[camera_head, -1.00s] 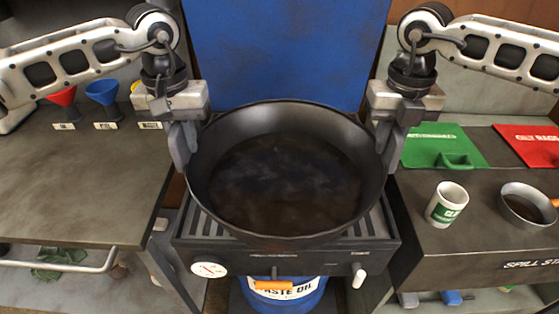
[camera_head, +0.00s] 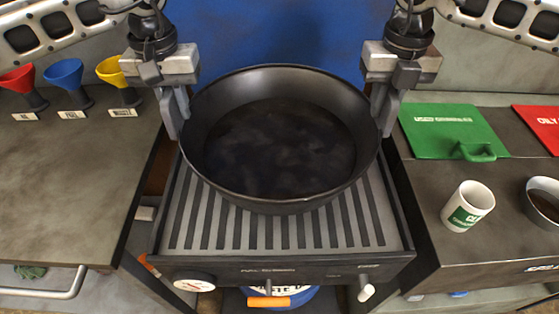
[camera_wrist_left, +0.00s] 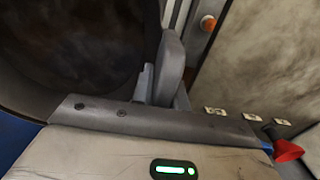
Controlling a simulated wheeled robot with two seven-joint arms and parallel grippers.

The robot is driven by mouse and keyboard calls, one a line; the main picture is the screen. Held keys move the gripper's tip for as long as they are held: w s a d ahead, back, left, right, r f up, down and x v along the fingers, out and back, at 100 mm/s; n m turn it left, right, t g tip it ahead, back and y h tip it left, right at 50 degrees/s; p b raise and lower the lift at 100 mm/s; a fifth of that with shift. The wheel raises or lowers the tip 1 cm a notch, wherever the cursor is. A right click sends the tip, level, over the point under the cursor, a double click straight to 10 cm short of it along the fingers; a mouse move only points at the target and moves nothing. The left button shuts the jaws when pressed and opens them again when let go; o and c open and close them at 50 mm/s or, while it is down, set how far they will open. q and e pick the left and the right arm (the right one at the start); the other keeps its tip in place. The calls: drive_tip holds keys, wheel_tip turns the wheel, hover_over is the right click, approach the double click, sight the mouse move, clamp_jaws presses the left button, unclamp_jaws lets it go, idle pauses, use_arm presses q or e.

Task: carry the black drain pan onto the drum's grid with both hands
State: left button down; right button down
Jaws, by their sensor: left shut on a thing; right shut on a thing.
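The black drain pan (camera_head: 280,195) is a wide round pan with dark liquid inside. It appears level, over the back part of the slatted grid (camera_head: 280,232); I cannot tell whether it touches the slats. My left gripper (camera_head: 180,112) is shut on the pan's left rim. My right gripper (camera_head: 383,110) is shut on the right rim. In the left wrist view, a grey finger (camera_wrist_left: 168,70) of the left gripper stands beside the dark pan (camera_wrist_left: 70,55). The drum (camera_head: 300,298) under the grid is blue and mostly hidden.
On the left bench (camera_head: 70,190) stand a red funnel (camera_head: 20,80), a blue funnel (camera_head: 66,76) and a yellow funnel (camera_head: 112,72). The grid's front slats are clear.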

sight(391, 88)
use_arm(q)
drive_tip(key=shift+a+f, duration=0.2)
drive_tip(key=shift+f, duration=0.05)
use_arm(e)
drive_tip(key=shift+w+d+f, duration=0.1)
drive_tip(key=shift+w+d, duration=0.05)
